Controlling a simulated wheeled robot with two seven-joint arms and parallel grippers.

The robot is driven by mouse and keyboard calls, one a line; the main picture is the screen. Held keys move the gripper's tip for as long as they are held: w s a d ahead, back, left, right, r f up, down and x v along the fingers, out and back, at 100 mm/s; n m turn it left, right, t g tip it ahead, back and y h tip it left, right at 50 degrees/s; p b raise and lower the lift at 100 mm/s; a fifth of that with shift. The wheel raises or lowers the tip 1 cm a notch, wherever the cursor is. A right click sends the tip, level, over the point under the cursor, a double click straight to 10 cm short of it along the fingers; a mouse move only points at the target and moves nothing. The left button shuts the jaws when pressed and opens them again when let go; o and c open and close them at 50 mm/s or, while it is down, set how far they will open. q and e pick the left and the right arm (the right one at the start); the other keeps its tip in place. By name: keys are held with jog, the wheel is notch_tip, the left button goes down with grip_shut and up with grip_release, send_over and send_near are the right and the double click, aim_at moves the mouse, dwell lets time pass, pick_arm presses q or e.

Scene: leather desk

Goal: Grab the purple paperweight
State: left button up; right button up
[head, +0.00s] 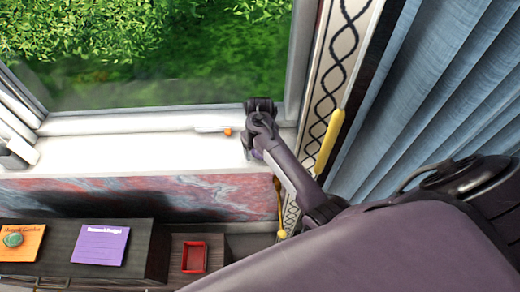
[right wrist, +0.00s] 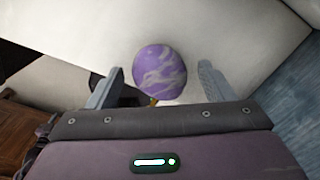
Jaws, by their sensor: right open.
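The purple paperweight (right wrist: 160,72) is a round ball with pale marbled veins. In the right wrist view it sits against a white surface, between the two grey fingers of my right gripper (right wrist: 158,82). The fingers are apart, with a gap on each side of the ball. In the head view my right gripper (head: 262,106) is over the right end of the white window sill. There a small purple patch shows beside my wrist, mostly hidden by the arm; I cannot tell if it is the paperweight. My left gripper is not in view.
The white window sill (head: 130,152) is mostly clear to the left, with a small orange object (head: 228,132) on it. A yellow tassel (head: 330,138) and blue curtain (head: 440,95) hang at right. Below are a dark shelf, purple paper (head: 100,245) and red tray (head: 194,257).

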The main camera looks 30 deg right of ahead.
jog(key=shift+c, duration=0.5)
jog(key=c, duration=0.7)
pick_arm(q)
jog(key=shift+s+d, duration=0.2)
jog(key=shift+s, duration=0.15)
pick_arm(e)
jog(key=shift+r, duration=0.1)
jog(key=c, duration=0.4)
